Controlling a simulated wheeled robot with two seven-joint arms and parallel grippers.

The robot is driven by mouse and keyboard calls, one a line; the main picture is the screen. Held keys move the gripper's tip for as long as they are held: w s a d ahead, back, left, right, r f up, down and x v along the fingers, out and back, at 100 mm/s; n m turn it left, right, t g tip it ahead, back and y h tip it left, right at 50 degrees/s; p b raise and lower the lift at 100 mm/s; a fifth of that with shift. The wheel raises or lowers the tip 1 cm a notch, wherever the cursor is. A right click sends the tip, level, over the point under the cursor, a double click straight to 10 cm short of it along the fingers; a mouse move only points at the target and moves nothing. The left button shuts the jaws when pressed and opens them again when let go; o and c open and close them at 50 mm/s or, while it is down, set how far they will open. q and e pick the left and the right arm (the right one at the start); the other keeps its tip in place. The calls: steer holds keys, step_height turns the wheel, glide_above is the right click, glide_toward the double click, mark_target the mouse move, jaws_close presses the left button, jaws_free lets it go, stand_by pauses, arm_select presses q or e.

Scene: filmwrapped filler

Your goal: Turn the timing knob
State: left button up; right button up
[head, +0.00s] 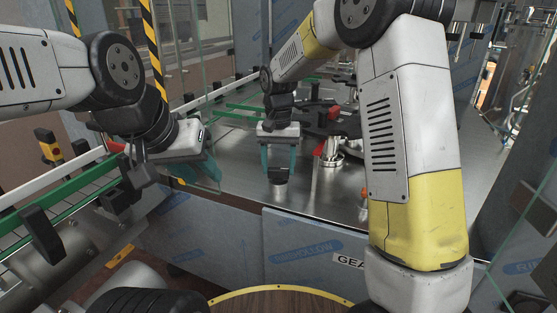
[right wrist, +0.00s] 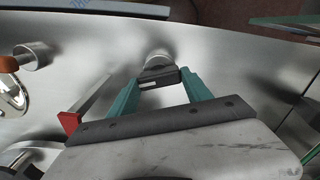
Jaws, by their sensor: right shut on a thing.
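The timing knob (head: 279,180), with a dark grip and a silver base, stands on the steel tabletop near its front edge. In the right wrist view its dark bar-shaped grip (right wrist: 159,76) sits in front of a round silver base (right wrist: 156,56). My right gripper (head: 278,171) reaches down over the knob, its teal fingers on either side and shut on the dark grip. In the right wrist view the fingertips (right wrist: 160,82) meet the ends of the bar. My left gripper (head: 205,167) hangs at the left, away from the knob; its finger gap is unclear.
A green-edged conveyor (head: 80,185) lies at the left. Glass panels and striped posts (head: 153,45) rise behind.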

steer(key=n, duration=0.7)
steer(key=shift+n, duration=0.3)
steer(key=n, duration=0.6)
steer(key=shift+n, duration=0.4)
steer(key=o, duration=1.4)
steer(key=shift+c, duration=0.2)
